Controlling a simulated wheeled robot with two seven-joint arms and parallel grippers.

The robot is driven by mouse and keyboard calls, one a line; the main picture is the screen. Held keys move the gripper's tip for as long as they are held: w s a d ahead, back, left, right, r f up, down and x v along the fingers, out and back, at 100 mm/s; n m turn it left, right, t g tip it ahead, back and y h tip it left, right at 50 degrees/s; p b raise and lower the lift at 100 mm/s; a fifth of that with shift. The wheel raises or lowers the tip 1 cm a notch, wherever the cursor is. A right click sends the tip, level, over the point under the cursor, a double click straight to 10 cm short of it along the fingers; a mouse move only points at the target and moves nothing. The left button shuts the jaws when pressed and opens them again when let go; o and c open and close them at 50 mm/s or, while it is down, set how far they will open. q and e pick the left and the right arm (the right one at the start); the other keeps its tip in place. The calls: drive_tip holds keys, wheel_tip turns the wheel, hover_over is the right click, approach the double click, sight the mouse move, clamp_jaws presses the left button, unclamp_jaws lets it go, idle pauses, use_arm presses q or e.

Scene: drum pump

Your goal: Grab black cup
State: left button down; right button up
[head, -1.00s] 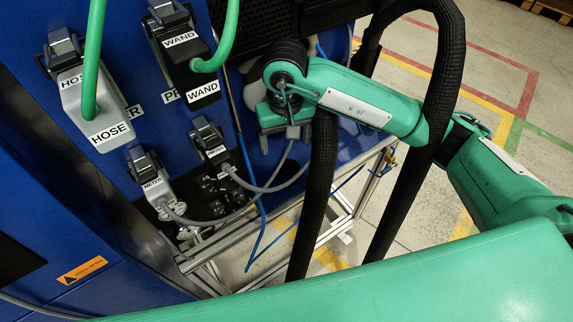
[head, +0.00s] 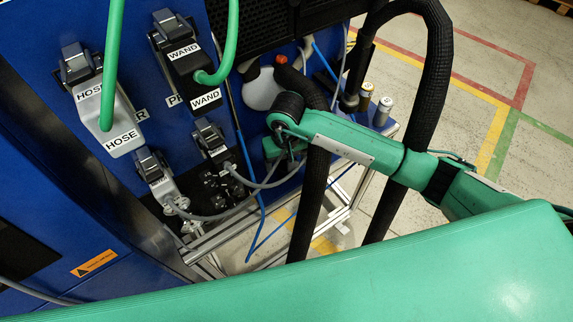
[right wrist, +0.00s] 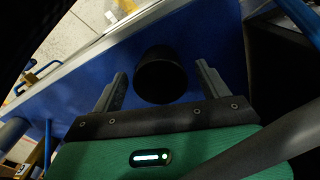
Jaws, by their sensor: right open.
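The black cup (right wrist: 160,75) shows in the right wrist view as a dark round form against a blue surface (right wrist: 212,42). It lies ahead of my right gripper (right wrist: 161,83), between the lines of its two spread fingers. The gripper is open and empty, and I see no finger touching the cup. In the head view my right arm comes in from the right and its wrist is beside the blue cabinet. There the fingers are hard to make out, and I cannot pick out the cup. My left gripper is not in view.
Black corrugated hoses (head: 432,75) loop around my right arm. Connectors labelled HOSE (head: 105,115) and WAND (head: 190,75) with green hoses are on the blue cabinet (head: 130,22). A white container with a red cap (head: 262,88) and two small cylinders (head: 383,110) stand behind the arm.

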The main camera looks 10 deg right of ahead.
drive_tip(key=shift+f, duration=0.25)
drive_tip(key=shift+c, duration=0.4)
drive_tip(key=c, duration=1)
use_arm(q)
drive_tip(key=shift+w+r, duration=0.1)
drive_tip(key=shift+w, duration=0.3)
use_arm(e)
drive_tip(key=shift+o, duration=0.2)
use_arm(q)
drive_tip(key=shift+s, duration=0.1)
use_arm(e)
drive_tip(key=shift+r, duration=0.15)
